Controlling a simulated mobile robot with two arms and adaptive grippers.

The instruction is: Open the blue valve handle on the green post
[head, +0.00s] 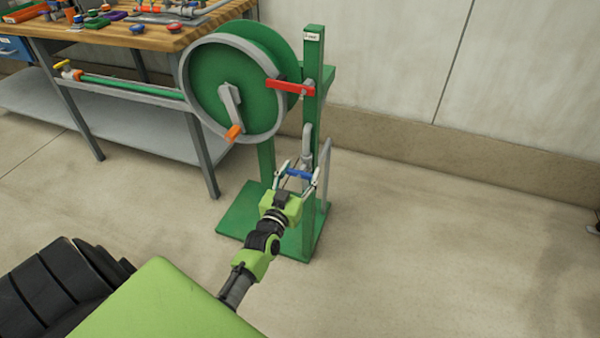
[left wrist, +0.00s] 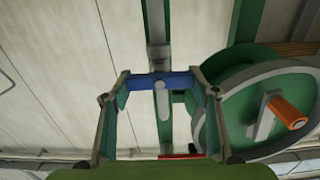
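The blue valve handle (head: 299,174) is low on the green post (head: 313,130) and lies crosswise to it in the head view. In the left wrist view the handle (left wrist: 172,80) spans most of the gap between my fingertips, with a pale round pivot below it. My left gripper (head: 300,173) is at the handle with its fingers spread wide, one toward each end. In the left wrist view the gripper (left wrist: 159,74) shows the same wide spread. I cannot tell whether the fingertips touch the handle ends. My right gripper is in neither view.
A red handle (head: 290,88) sits higher on the post. A green hose reel (head: 215,90) with an orange-gripped crank stands to the left. A workbench (head: 150,38) with tools is behind it.

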